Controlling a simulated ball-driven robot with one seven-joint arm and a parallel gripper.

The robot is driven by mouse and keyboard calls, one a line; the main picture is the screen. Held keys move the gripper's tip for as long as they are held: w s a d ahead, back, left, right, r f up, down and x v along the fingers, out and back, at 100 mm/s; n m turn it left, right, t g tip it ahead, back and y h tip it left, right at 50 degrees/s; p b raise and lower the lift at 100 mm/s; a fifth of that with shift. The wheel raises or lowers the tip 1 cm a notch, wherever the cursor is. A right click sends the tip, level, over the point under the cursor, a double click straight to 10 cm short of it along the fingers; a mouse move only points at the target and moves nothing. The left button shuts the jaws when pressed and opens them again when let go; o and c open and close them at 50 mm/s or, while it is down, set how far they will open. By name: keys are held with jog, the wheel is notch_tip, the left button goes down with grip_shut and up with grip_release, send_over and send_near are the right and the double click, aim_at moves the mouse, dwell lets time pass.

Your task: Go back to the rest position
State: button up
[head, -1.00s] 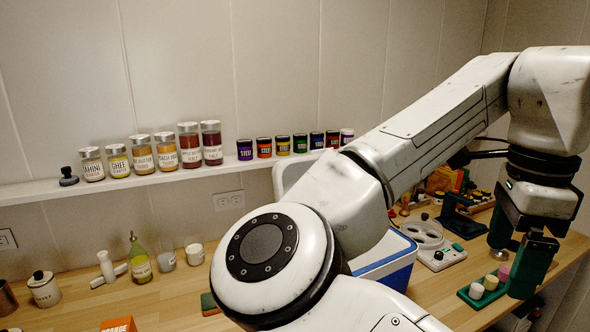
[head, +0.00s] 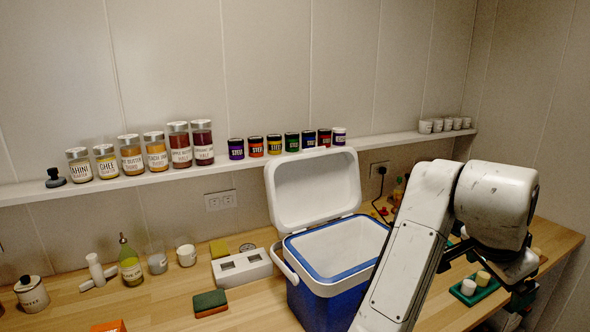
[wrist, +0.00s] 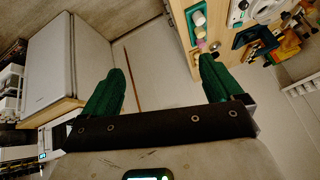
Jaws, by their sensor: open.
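My gripper (wrist: 160,88) shows in the wrist view with its two green fingers spread wide apart and nothing between them. Beyond the fingers are the pale floor and the edge of the wooden counter. In the head view my arm is folded at the right, and my gripper is low beside the counter's right end, mostly hidden behind the arm.
An open blue and white cooler (head: 330,265) stands on the counter (head: 170,305), partly behind my arm. A green tray (head: 470,292) with small round pieces sits near the right edge. Jars (head: 180,148) line the shelf (head: 105,187). A white cabinet (wrist: 62,62) shows in the wrist view.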

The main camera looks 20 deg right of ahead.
jog(key=s+a+f+n+t, duration=0.1)
jog(key=a+f+n, duration=0.2)
jog(key=f+n, duration=0.55)
jog(key=s+a+f+n+t, duration=0.15)
jog(key=f+n, duration=0.35)
jog(key=f, duration=0.7)
jog(key=s+a+f+n+g+y, duration=0.2)
jog(key=s+a+f+n+y, duration=0.4)
jog(key=s+a+f, duration=0.7)
jog(key=shift+s+a+f+g, duration=0.35)
jog(key=shift+a+f, duration=0.3)
jog(key=shift+a, duration=0.2)
